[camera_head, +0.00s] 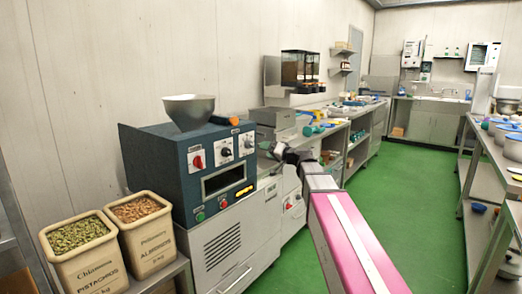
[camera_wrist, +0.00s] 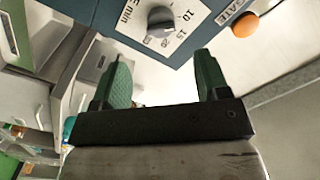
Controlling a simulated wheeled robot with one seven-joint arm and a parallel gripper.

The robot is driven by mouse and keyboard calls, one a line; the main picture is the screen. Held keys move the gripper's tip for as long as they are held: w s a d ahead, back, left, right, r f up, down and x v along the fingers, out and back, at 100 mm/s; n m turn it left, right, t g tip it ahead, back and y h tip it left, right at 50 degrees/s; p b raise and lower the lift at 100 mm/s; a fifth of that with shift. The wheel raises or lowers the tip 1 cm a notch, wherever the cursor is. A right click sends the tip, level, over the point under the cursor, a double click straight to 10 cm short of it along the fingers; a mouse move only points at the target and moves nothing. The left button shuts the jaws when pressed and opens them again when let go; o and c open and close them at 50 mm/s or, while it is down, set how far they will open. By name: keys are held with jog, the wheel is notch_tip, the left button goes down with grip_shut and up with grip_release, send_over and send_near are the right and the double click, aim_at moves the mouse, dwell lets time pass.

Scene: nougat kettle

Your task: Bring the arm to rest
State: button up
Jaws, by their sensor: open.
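My arm reaches forward in the head view, and my gripper (camera_head: 274,151) is at its far end, just right of the blue control box (camera_head: 153,172). In the wrist view my gripper (camera_wrist: 161,60) has its two green fingers spread wide apart with nothing between them. A black timer knob (camera_wrist: 160,18) on a white minute scale shows beyond the fingertips. An orange knob or button (camera_wrist: 245,25) sits to its right by a label ending in "GATE". The gripper appears clear of both.
A metal bowl or hopper (camera_head: 189,111) tops the control box. Bins of pistachios (camera_head: 83,262) and almonds (camera_head: 151,246) stand at the front left. A cluttered bench (camera_head: 345,116) runs along the left wall. The green floor (camera_head: 411,190) is open down the middle, with shelving (camera_head: 478,215) on the right.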

jog(key=shift+s+d, duration=0.25)
jog(key=shift+d, duration=0.1)
jog(key=s+d+f+g+h, duration=0.2)
jog(key=s+f, duration=0.2)
jog(key=f, duration=0.5)
jog(key=s+d+f+g+h, duration=0.1)
jog(key=s+f+g+h, duration=0.15)
jog(key=s+f, duration=0.45)
jog(key=s+d+f+g+h, duration=0.2)
jog(key=f+h, duration=0.1)
jog(key=f, duration=0.7)
jog(key=s+d+f+m+g+h, duration=0.1)
jog(key=s+d+f+g+h, duration=0.3)
jog(key=s+d+f, duration=0.6)
jog(key=s+f+h, duration=0.2)
jog(key=s+f, duration=0.1)
jog(key=s, duration=0.1)
jog(key=shift+s+d+f+h, duration=0.2)
jog(key=shift+d+f+h, duration=0.1)
jog(key=shift+f+h, duration=0.1)
